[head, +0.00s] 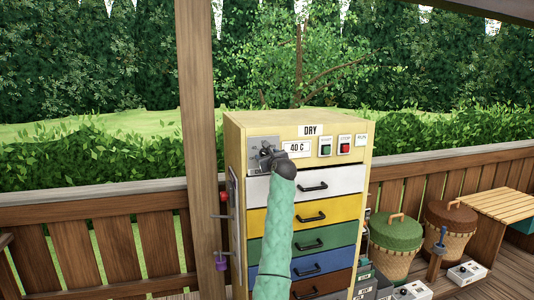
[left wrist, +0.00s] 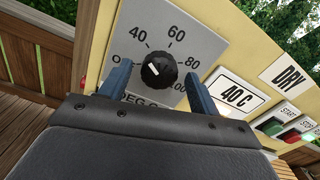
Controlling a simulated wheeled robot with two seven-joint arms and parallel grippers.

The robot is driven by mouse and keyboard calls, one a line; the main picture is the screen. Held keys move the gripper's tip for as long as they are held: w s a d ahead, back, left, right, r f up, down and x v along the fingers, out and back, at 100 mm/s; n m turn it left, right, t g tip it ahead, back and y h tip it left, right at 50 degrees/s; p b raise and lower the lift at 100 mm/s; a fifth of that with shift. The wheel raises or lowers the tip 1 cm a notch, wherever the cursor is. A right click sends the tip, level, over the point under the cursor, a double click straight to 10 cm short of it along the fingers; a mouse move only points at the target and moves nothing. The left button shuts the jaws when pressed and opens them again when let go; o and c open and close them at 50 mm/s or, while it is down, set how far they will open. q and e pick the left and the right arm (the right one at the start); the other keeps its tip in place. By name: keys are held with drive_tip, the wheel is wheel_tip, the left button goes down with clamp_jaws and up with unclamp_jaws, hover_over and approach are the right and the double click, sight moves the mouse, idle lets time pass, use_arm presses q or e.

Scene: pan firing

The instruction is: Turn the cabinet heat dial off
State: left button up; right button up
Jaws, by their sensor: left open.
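The heat dial (left wrist: 160,70) is a round black knob on a grey plate marked 40, 60, 80 and 100, with a partly hidden label starting with "O". Its white mark sits on the left of the knob, slanting toward the upper left. The display beside it (left wrist: 235,94) reads 40 C. My left gripper (left wrist: 158,76) is open, with one blue finger on each side of the knob; whether they touch it I cannot tell. In the head view my left gripper (head: 268,159) hides most of the dial on the yellow cabinet (head: 236,130). My right gripper is out of view.
Green and red buttons (head: 335,147) are right of the display. Colored drawers with black handles (head: 312,187) lie below. A wooden post (head: 197,120) stands close on the left. Lidded baskets (head: 396,233) and small white boxes stand to the right.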

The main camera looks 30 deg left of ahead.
use_arm(q)
drive_tip(key=shift+w+a, duration=0.2)
drive_tip(key=shift+a, duration=0.05)
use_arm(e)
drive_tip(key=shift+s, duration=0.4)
use_arm(q)
drive_tip(key=c, duration=1)
drive_tip(key=shift+o, duration=0.2)
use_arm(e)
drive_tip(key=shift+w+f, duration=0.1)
use_arm(q)
drive_tip(key=shift+f, duration=0.1)
